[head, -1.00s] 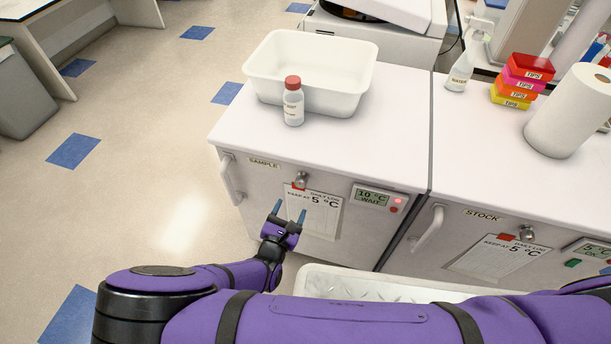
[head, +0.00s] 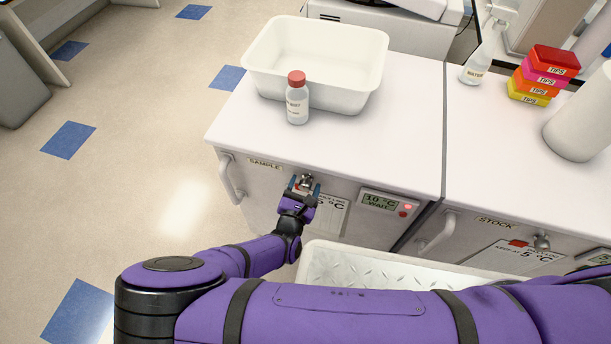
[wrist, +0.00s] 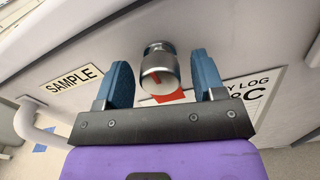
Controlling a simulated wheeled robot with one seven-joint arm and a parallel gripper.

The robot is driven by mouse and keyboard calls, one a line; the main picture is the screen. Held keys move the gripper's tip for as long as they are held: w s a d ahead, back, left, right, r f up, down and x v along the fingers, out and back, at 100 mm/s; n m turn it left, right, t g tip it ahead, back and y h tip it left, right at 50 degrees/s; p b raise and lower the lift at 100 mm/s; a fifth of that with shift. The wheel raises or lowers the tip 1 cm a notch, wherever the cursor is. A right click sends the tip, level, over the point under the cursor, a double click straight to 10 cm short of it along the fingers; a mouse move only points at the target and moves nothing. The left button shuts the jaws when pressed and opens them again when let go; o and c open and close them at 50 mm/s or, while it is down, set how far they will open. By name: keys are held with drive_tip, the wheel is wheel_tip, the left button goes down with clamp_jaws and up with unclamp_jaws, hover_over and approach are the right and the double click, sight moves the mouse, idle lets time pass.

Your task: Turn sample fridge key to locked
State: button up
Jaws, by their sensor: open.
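The sample fridge (head: 340,222) has a silver key knob (head: 306,181) on its front, right of the SAMPLE label (head: 264,163). In the wrist view the knob (wrist: 159,68) is a metal cylinder with a red mark on its face, over a red patch on the door. My gripper (head: 304,184) is open at the knob. In the wrist view its two blue fingers (wrist: 162,82) stand on either side of the knob, with visible gaps. The fridge display (head: 381,201) reads 10 °C WAIT with a red light lit. My gripper partly covers the log sheet (head: 332,213).
A white tub (head: 345,52) and a red-capped bottle (head: 297,104) stand on the fridge top. The fridge handle (head: 229,180) is at left. The stock fridge (head: 470,235) stands at right with its own knob. A ridged white tray (head: 385,272) lies below, near my arm.

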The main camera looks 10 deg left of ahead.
drive_tip(key=shift+w, duration=0.15)
drive_tip(key=c, duration=0.9)
drive_tip(key=shift+m, duration=0.4)
drive_tip(key=m, duration=0.8)
drive_tip(key=shift+m, duration=0.3)
drive_tip(key=m, duration=0.8)
drive_tip(key=shift+r, duration=0.1)
drive_tip(key=shift+m, duration=0.4)
